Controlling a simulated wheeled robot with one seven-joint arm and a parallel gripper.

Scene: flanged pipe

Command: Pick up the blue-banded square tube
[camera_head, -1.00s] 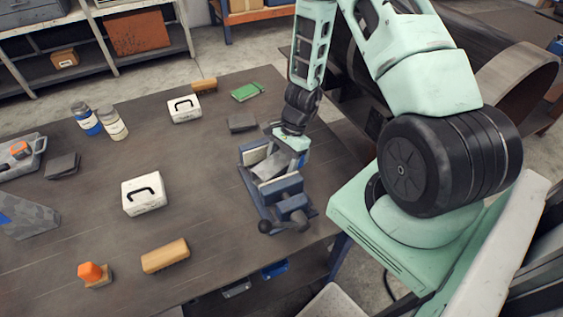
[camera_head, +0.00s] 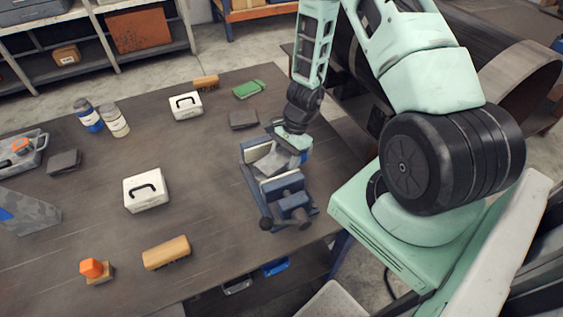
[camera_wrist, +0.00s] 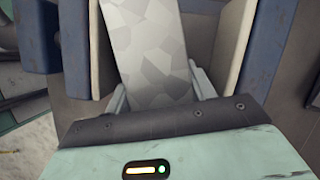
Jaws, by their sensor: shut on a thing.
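A grey, mottled square tube (camera_wrist: 150,50) lies between the cream-lined jaws of a blue vise (camera_wrist: 275,45) in the wrist view. It also shows in the head view (camera_head: 272,162), over the vise (camera_head: 287,190). My gripper (camera_head: 293,147) is at its far right end. In the wrist view my gripper's fingers (camera_wrist: 160,92) lie on both sides of the tube, shut on it. No blue band shows on the part of the tube in the wrist view. I cannot tell whether the tube still touches the vise.
A grey mottled piece with a blue patch (camera_head: 30,216) lies at the table's left edge.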

